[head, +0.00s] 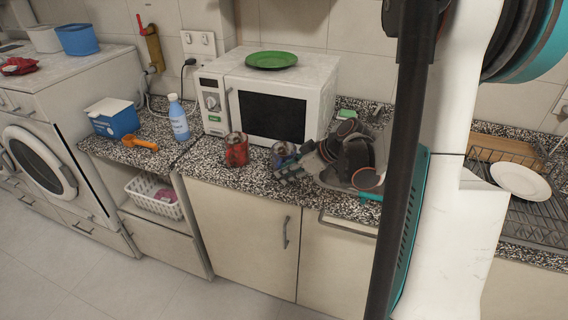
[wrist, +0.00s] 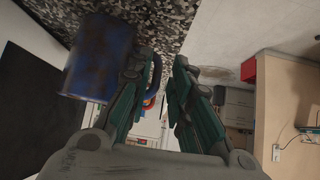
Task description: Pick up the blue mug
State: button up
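The blue mug (head: 281,150) stands on the speckled counter in front of the microwave, partly hidden by my gripper (head: 297,162) in the head view. In the wrist view the blue mug (wrist: 98,58) fills the upper left, turned on its side by the camera's angle. My gripper (wrist: 160,62) is open, with a gap between its fingers. One finger overlaps the right edge of the mug, and part of what looks like the handle shows just beside that finger. I cannot tell whether they touch.
A red mug (head: 236,150) stands close to the left of the blue mug. The microwave (head: 318,85), with a green plate (head: 271,60) on top, is behind. A blue bottle (head: 179,120) stands farther left. A dish rack (head: 530,208) with a white plate is at right.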

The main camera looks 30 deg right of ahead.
jog(key=b+x, duration=0.2)
jog(key=x, duration=0.3)
jog(key=shift+d+r, duration=0.1)
jog(key=shift+c, duration=0.3)
grip_shut()
jog(key=shift+r, duration=0.15)
